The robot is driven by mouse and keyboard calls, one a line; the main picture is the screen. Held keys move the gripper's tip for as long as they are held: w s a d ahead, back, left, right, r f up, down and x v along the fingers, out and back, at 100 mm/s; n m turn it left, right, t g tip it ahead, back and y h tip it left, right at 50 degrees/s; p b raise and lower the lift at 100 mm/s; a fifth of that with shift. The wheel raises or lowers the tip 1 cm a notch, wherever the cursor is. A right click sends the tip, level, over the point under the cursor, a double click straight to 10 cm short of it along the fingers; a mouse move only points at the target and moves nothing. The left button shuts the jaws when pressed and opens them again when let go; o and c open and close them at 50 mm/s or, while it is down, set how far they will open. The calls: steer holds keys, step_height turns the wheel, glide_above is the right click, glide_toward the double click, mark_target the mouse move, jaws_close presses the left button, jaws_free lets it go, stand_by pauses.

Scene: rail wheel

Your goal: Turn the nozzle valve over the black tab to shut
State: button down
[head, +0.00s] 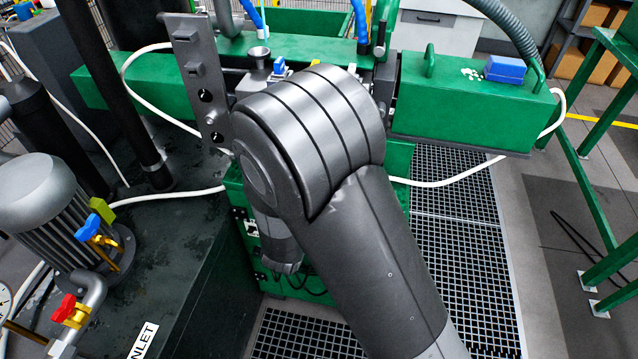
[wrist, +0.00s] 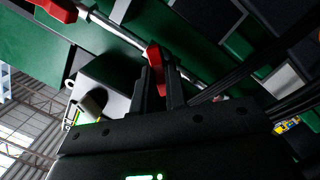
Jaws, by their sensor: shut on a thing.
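In the wrist view my gripper (wrist: 163,76) reaches up from the bottom with its two dark fingers close together. A red handle (wrist: 153,56) stands between the fingertips, and they are shut on it. The handle sits against a thin silver pipe that runs diagonally. A second red handle (wrist: 57,9) is at the upper left of the same pipe, apart from my gripper. I cannot make out a black tab. In the head view my own arm fills the middle and hides my fingertips and the handle they hold.
Left in the head view stand a grey motor (head: 50,205), a blue-handled valve (head: 87,229) and a red-handled valve (head: 66,308). Green beams (head: 465,105) and white hoses (head: 440,183) lie around the arm. A floor grating (head: 465,270) is at right.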

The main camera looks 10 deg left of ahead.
steer(key=shift+m, duration=0.5)
steer(key=m+y, duration=0.1)
steer(key=m, duration=0.3)
steer(key=shift+d, duration=0.1)
steer(key=m, duration=0.3)
steer(key=shift+d+g+y, duration=0.1)
steer(key=shift+g+y, duration=0.2)
steer(key=shift+y, duration=0.1)
steer(key=c, duration=1.3)
jaws_free()
steer(key=shift+m, duration=0.3)
